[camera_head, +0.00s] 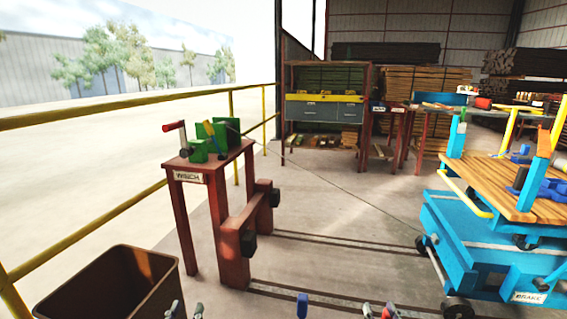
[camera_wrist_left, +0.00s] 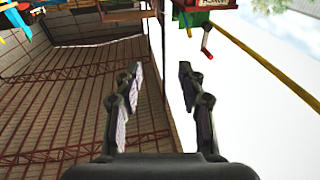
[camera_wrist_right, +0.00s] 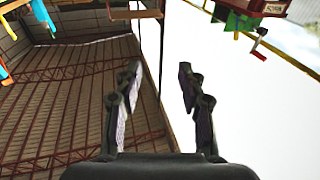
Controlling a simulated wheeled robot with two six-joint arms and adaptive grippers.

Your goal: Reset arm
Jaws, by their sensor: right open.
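My left gripper (camera_head: 185,311) shows only its fingertips at the bottom edge of the head view. In the left wrist view (camera_wrist_left: 160,72) its two dark fingers stand apart with nothing between them. My right gripper (camera_head: 379,312) also shows only its tips at the bottom edge. In the right wrist view (camera_wrist_right: 159,72) its fingers are apart and empty. Both wrist views show the surroundings upside down. Neither gripper touches anything that I can see. Most of both arms is hidden below the head view.
A green winch (camera_head: 208,140) with a red-handled crank (camera_head: 175,127) sits on a red stand (camera_head: 217,166). A brown bin (camera_head: 110,290) is at lower left. A blue cart (camera_head: 480,255) with a wooden deck stands right. Floor rails (camera_head: 345,241) run between; yellow railing (camera_head: 120,105) borders the left.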

